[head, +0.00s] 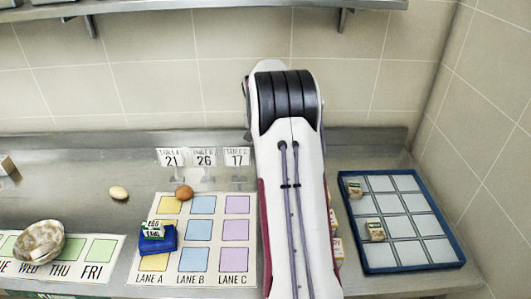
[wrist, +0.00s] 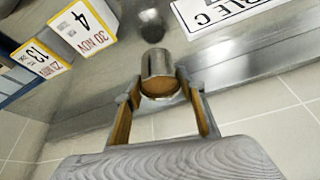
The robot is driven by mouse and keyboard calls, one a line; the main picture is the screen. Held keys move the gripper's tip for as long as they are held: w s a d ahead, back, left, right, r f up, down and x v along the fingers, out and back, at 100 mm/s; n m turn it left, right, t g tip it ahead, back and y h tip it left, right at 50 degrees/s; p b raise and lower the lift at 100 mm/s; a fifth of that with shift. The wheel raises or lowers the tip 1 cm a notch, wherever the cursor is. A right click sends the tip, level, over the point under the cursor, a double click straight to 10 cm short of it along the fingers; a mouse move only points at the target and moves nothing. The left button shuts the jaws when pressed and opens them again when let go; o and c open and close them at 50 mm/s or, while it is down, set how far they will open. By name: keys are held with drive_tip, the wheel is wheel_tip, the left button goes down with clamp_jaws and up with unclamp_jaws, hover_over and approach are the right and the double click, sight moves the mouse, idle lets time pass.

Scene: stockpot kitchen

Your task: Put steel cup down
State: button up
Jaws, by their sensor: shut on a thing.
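The steel cup (wrist: 159,64) is a small shiny cylinder in the wrist view. My gripper (wrist: 160,86) is shut on it, one finger on each side. A darker round shape on the counter just beyond the cup looks like its reflection. I cannot tell whether the cup touches the steel counter (wrist: 225,70). In the head view my arm hides the gripper and the cup.
A lane mat (head: 182,282) with a blue block, a small carton and a brown egg lies left of my arm. A blue-framed grid tray (head: 352,225) with two small cartons stands right.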

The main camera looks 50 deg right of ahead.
drive_tip(key=shift+f, duration=2.2)
drive_tip(key=shift+f, duration=0.15)
drive_tip(key=o, duration=1.2)
drive_tip(key=shift+o, duration=0.2)
drive_tip(key=v, duration=1.2)
